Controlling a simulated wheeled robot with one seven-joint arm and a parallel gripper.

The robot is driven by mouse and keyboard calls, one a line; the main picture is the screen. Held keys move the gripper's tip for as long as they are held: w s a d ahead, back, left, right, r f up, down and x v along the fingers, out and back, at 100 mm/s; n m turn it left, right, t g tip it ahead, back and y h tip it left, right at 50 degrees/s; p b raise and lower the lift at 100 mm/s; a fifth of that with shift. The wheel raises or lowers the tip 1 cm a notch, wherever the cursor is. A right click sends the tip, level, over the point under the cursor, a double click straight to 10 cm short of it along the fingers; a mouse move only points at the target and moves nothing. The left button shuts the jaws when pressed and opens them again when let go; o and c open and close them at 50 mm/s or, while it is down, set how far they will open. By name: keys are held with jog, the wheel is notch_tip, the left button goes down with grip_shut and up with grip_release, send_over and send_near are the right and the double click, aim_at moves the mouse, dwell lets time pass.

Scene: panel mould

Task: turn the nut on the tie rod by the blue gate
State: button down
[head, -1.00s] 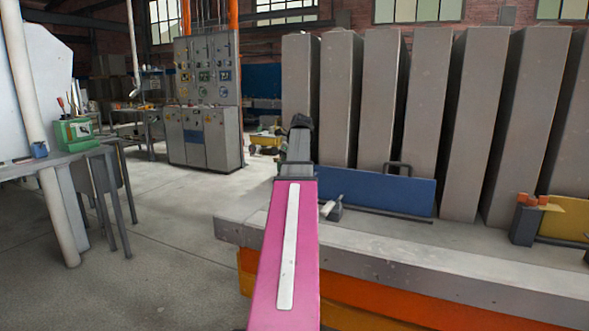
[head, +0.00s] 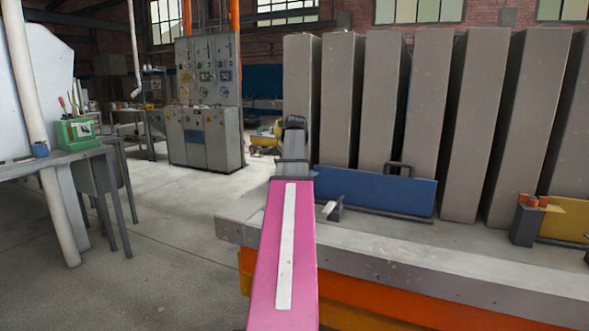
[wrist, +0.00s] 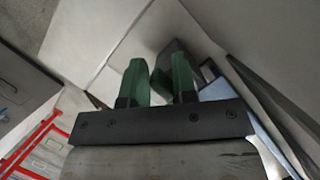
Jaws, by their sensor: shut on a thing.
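The blue gate (head: 375,192) stands upright on the bench, right of my pink arm, in the head view. Part of its blue face also shows at the right of the wrist view (wrist: 262,118). My gripper (wrist: 160,75) has two green fingers, seen in the wrist view, shut on a dark grey piece between them, which I take to be the nut (wrist: 163,64). Its outline is partly hidden by the fingers. The tie rod cannot be made out clearly. In the head view my arm hides the fingers.
The bench edge (head: 430,268) runs across the lower right. Tall grey panels (head: 415,100) stand close behind the blue gate. A yellow gate (head: 566,218) is at the far right. Open floor (head: 170,240) lies to the left, before a table with a green box (head: 76,132).

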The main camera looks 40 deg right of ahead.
jog(key=d, duration=0.1)
jog(key=d+m, duration=0.1)
jog(key=shift+w+d+r+m+h, duration=0.3)
jog(key=shift+d+r+m+h, duration=0.05)
jog(key=shift+d+m+h, duration=0.05)
jog(key=c, duration=0.9)
grip_release()
jog(key=shift+r, duration=0.15)
jog(key=shift+o, duration=0.4)
jog(key=shift+r, duration=0.25)
jog(key=s+a+r+n, duration=0.1)
jog(key=s+a+r, duration=0.2)
jog(key=r, duration=0.5)
jog(key=shift+s+a+r+y, duration=0.3)
jog(key=shift+s+a, duration=0.05)
jog(key=shift+s, duration=0.35)
